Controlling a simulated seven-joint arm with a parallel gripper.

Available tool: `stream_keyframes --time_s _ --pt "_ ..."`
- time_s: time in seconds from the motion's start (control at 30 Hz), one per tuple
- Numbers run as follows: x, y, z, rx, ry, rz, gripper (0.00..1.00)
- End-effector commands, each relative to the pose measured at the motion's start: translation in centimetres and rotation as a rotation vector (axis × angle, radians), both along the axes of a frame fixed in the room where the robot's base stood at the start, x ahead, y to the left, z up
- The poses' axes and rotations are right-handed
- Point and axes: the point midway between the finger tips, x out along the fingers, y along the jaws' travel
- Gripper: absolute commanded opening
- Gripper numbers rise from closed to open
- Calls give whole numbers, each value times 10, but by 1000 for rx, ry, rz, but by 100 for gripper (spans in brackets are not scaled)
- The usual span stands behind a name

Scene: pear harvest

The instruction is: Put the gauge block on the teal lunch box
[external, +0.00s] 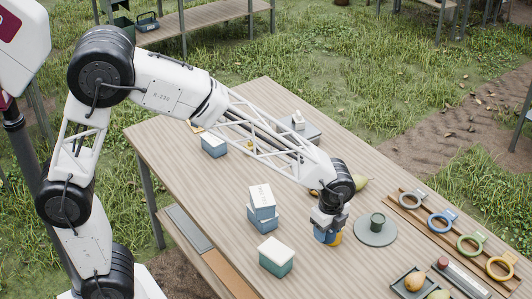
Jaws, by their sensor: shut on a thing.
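The teal lunch box (276,262), with a pale lid, stands near the front edge of the wooden table. My gripper (327,226) points down to the right of it and is shut on a small blue-and-yellow block (330,237). The gripper hides the top of this block, and I cannot confirm from its look that it is the gauge block. It is beside the lunch box, not over it. I cannot tell whether the block touches the table.
Blue boxes with a pale top (262,212) stand stacked behind the teal box. Another blue box (214,146) is farther left. A green cup (377,221) on a round grey disc (376,236) is right of my gripper. Coloured rings (469,243) line the right edge.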

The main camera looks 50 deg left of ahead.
Motion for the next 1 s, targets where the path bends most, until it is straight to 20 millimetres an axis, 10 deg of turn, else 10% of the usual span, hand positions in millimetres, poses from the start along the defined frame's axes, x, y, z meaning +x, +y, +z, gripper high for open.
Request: stream_keyframes --time_s 1.0 --pt "-159 122 12 -1 -3 79 28"
